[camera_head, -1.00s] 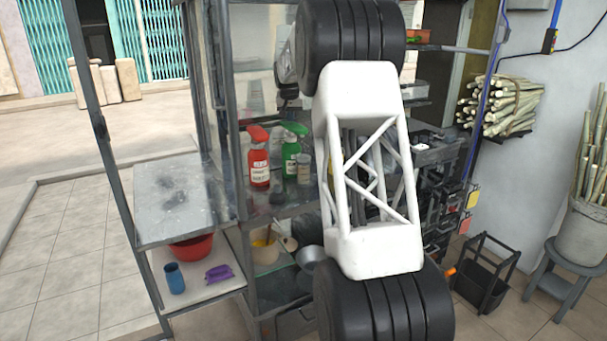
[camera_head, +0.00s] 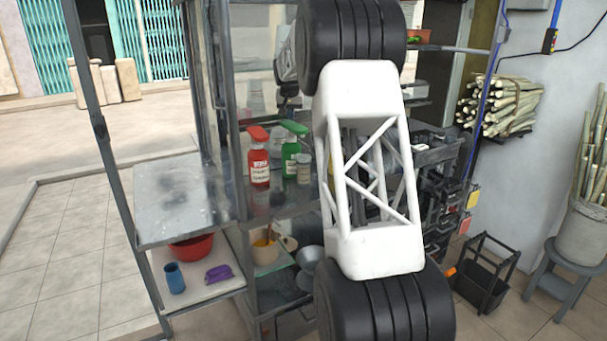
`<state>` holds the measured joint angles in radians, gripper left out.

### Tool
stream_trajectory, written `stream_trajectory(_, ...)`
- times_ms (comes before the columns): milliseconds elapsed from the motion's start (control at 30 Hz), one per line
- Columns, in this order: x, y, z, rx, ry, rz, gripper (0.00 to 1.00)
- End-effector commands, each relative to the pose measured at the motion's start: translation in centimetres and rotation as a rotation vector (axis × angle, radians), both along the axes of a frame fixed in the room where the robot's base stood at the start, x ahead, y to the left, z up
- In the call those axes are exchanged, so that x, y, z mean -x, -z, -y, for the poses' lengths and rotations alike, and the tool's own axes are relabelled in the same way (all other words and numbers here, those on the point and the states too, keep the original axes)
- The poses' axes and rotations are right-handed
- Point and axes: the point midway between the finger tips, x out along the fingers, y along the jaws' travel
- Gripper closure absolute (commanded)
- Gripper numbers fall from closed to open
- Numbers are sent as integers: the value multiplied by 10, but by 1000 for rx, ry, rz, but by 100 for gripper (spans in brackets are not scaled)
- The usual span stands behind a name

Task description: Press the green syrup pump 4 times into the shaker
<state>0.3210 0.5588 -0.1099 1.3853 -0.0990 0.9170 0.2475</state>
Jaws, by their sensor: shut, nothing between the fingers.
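The green syrup bottle (camera_head: 290,160) stands upright on the glass-like shelf of the stall, with its green pump head (camera_head: 295,128) on top. A small grey container (camera_head: 303,170), possibly the shaker, stands close to its right. My gripper (camera_head: 288,101) is dark, small in the picture and shut with nothing in it. It appears above the green pump head, with a visible gap in the picture; the depth between them is hard to judge. My white arm link and black joints hide much of the shelf to the right.
A red pump bottle (camera_head: 259,165) stands just left of the green one. A metal side counter (camera_head: 180,205) is bare. Below it are a red bowl (camera_head: 192,246), a blue cup (camera_head: 174,278) and a purple item (camera_head: 218,273). Stall posts stand near the bottles.

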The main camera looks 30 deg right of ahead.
Motion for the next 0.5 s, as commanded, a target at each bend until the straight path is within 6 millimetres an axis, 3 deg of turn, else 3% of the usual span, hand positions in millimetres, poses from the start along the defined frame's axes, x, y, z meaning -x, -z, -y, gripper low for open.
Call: stream_trajectory(500, 0, 11, 0, 0, 0, 0, 100)
